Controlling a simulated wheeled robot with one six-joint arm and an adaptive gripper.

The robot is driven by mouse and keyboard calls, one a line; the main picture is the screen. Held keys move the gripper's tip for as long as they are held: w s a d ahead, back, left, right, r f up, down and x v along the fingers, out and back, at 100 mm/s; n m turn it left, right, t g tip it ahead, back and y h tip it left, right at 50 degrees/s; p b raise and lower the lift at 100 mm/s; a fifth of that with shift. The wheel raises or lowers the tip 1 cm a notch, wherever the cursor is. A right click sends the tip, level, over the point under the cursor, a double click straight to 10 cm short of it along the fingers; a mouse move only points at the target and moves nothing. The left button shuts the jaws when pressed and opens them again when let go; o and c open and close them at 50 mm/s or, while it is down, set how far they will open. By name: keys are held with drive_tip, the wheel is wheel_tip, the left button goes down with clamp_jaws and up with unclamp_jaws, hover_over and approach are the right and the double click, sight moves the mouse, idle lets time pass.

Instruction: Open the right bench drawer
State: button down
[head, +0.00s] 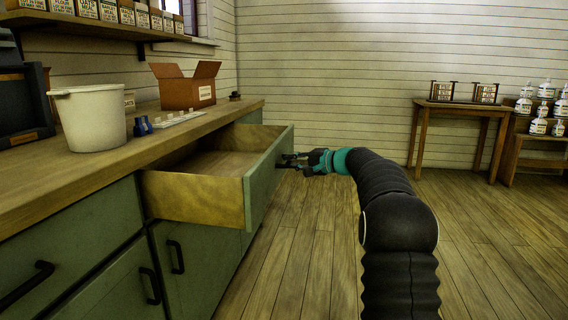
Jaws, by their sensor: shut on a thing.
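The right bench drawer (203,195) is pulled well out of the green bench, and its wooden inside shows, with nothing visible in it. Its green front (268,172) faces right. My gripper (288,160) is at the outer face of that front, shut on the drawer's handle. The handle itself is small and mostly hidden by the fingers. My arm reaches in from the lower right.
The wooden benchtop (40,172) carries a white bucket (92,120), a blue item (143,126) and an open cardboard box (186,88). Closed cupboards (110,285) lie below. A side table (462,108) and bottle rack (540,140) stand at the right. The plank floor (310,235) beside the drawer is clear.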

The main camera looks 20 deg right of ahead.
drive_tip(key=c, duration=1.2)
unclamp_jaws()
drive_tip(key=v, duration=1.2)
drive_tip(key=shift+d, duration=0.1)
